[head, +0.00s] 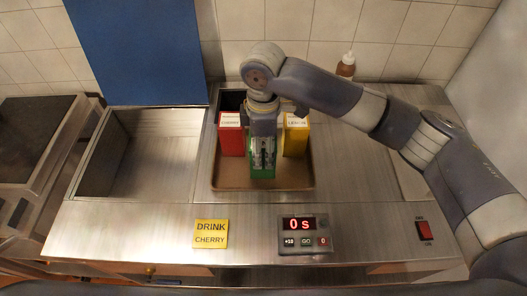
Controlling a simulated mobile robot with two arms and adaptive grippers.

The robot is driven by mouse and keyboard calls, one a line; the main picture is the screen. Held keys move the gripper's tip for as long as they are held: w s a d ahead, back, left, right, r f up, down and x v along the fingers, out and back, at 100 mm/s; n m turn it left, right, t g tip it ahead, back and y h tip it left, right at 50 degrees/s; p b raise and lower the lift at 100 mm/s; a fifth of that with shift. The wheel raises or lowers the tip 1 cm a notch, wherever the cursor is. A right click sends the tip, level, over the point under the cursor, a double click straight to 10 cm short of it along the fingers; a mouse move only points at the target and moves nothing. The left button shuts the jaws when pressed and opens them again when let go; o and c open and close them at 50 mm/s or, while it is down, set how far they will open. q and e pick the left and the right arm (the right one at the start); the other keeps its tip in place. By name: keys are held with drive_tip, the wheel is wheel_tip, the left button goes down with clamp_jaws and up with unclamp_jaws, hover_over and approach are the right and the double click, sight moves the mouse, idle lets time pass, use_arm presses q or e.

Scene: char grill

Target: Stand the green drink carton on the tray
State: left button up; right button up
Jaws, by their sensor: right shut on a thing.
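The green drink carton (262,172) is upright in my right gripper (263,142), over the front middle of the brown tray (225,184). The gripper comes from above and is shut on it, hiding its upper part. I cannot tell whether its base touches the tray. A red carton (231,142) labelled cherry stands on the left of the tray. A yellow carton (296,140) with a white label stands on the right. My left gripper is not in view.
An empty steel basin (150,155) lies left of the tray. In front are a yellow "DRINK CHERRY" card (210,234), a timer (305,235) reading 0 s and a red switch (425,230). A brown bottle (346,67) stands behind. The counter's front strip is mostly clear.

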wheel_tip(320, 180, down, 3)
drive_tip(key=shift+s+p, duration=0.1)
drive_tip(key=shift+p, duration=0.5)
drive_tip(key=shift+f, duration=0.1)
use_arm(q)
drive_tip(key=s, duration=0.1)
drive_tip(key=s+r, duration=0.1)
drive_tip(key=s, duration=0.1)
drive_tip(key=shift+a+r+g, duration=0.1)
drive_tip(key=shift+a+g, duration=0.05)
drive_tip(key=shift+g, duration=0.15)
use_arm(e)
drive_tip(key=shift+f, duration=0.1)
drive_tip(key=o, duration=1.3)
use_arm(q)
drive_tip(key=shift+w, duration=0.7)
